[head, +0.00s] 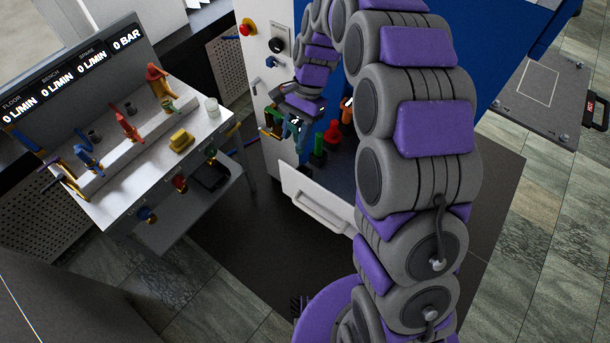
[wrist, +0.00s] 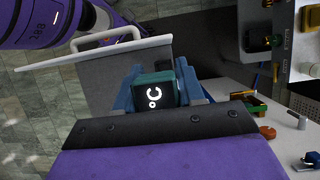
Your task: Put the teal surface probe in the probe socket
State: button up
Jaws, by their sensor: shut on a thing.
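My gripper (head: 292,128) is in front of the opening of the white and blue cabinet, at the end of the purple and grey arm. In the wrist view its blue fingers (wrist: 158,88) are shut on the teal surface probe (wrist: 160,92), a teal block with a dark face lit with "°C". The block sits between both fingers; its far end is hidden. In the head view the probe is too small to tell apart from the fingers. I cannot make out which thing is the probe socket.
The cabinet has an open white flap with a handle (head: 318,205); a red part (head: 333,132) and a green part (head: 318,150) stand inside. A stepped white bench (head: 135,185) at left holds several coloured fittings and a white cup (head: 211,107). Dark mat lies between.

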notch_tip(320, 180, down, 8)
jog(key=d+b, duration=0.1)
jog(key=d, duration=0.1)
jog(key=shift+r, duration=0.15)
jog(key=f, duration=0.2)
jog(key=a+f, duration=0.1)
jog(key=f, duration=0.3)
jog(key=shift+w+a+f+b, duration=0.1)
jog(key=shift+a+f+b, duration=0.05)
jog(key=shift+a+b, duration=0.25)
grip_shut()
jog(key=shift+d, duration=0.45)
jog(key=o, duration=0.8)
grip_release()
jog(key=shift+d, duration=0.1)
jog(key=shift+o, duration=1.2)
jog(key=shift+a, duration=0.4)
